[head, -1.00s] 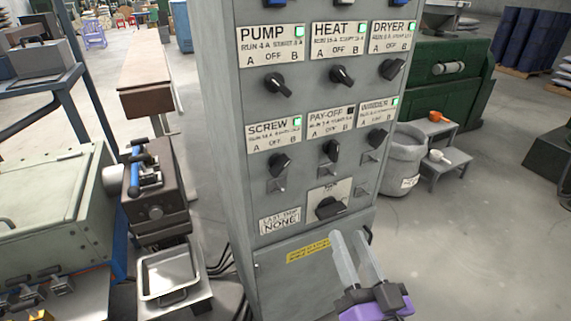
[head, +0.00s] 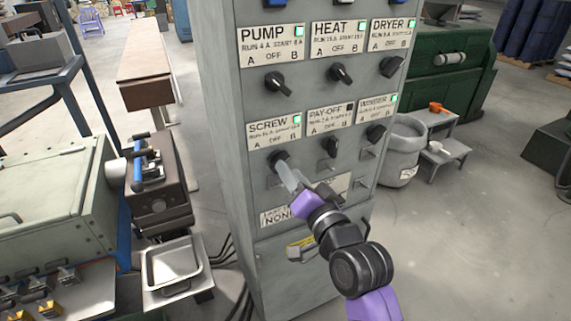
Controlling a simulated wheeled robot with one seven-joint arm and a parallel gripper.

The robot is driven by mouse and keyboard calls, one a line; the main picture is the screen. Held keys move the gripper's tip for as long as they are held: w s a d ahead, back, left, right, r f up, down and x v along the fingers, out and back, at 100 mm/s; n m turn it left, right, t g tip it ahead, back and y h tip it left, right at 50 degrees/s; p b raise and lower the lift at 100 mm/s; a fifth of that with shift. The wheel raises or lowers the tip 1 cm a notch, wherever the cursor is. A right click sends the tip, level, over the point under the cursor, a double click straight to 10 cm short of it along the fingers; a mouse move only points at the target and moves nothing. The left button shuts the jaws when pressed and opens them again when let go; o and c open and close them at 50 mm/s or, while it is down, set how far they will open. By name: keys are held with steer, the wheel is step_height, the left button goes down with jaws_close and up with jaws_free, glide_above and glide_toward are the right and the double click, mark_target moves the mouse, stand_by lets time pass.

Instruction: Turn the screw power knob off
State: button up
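The SCREW knob (head: 279,160) is a black rotary knob on the grey control cabinet (head: 240,205). It sits below the SCREW label (head: 273,129), which reads A, OFF and B and has a lit green lamp (head: 297,119). My gripper (head: 285,174) is right at this knob, with its pale fingers reaching up to it from the lower right. I cannot tell whether they touch it or how far apart they are. The knob's lower part is partly hidden by the fingers, so its exact setting is unclear.
The PAY-OFF knob (head: 329,146) and WINDER knob (head: 376,134) are close on the right. PUMP (head: 277,85), HEAT (head: 340,74) and DRYER (head: 392,67) knobs are above. Open floor lies to the right.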

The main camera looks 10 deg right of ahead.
steer(key=shift+x, duration=1.55)
jaws_close()
steer(key=shift+n, duration=0.4)
steer(key=shift+a+n+b, duration=0.1)
steer(key=shift+n+b, duration=2.35)
steer(key=shift+n, duration=1.55)
